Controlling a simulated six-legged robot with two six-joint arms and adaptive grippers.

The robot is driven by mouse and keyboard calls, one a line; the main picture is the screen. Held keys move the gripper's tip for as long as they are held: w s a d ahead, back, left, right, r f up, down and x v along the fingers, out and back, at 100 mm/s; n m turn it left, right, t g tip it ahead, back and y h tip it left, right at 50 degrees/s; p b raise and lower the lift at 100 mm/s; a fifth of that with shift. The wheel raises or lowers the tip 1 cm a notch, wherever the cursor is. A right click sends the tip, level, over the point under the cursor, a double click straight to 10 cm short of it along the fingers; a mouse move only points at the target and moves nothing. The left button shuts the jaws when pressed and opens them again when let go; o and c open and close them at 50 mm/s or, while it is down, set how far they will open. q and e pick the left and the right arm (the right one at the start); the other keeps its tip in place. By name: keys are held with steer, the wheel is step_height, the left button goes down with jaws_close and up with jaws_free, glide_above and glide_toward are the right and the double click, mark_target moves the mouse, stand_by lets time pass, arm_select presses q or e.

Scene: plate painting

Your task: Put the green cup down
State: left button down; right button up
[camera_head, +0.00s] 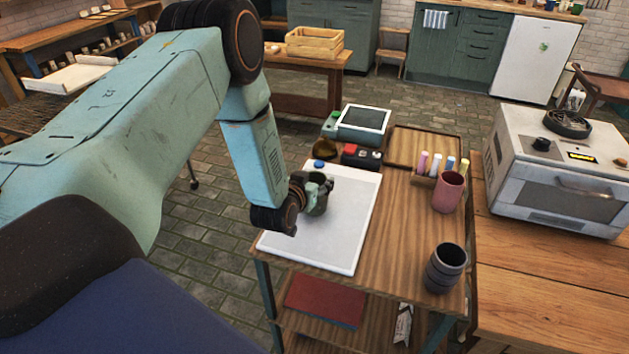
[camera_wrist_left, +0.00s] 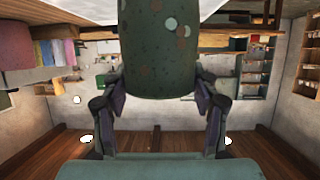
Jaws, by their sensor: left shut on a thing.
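The green cup (camera_head: 318,206) is at the end of my left arm, over the left part of the white board (camera_head: 345,235) on the wooden cart. My left gripper (camera_head: 312,188) is shut on the cup and partly hides it in the head view. In the left wrist view the cup (camera_wrist_left: 158,48) is large, dark green and speckled, with a finger on each side. The cup looks close to upright in the head view. I cannot tell whether its base touches the board. My right gripper is not in view.
A pink cup (camera_head: 448,192) and a dark grey cup (camera_head: 446,268) stand on the cart's right side. Several coloured tubes (camera_head: 437,164), an empty wooden tray (camera_head: 425,133) and a screen device (camera_head: 363,124) are towards the back. The board's front and right are bare. An oven (camera_head: 556,180) stands right.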

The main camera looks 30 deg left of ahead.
arm_select(q)
steer(key=shift+a+f, duration=0.1)
steer(key=shift+f, duration=0.05)
steer(key=c, duration=0.6)
jaws_free()
steer(key=shift+s, duration=0.15)
steer(key=shift+o, duration=1.2)
steer(key=shift+r, duration=0.2)
steer(key=shift+s+r, duration=0.1)
steer(key=shift+s, duration=0.2)
steer(key=p+v, duration=0.1)
steer(key=v, duration=1)
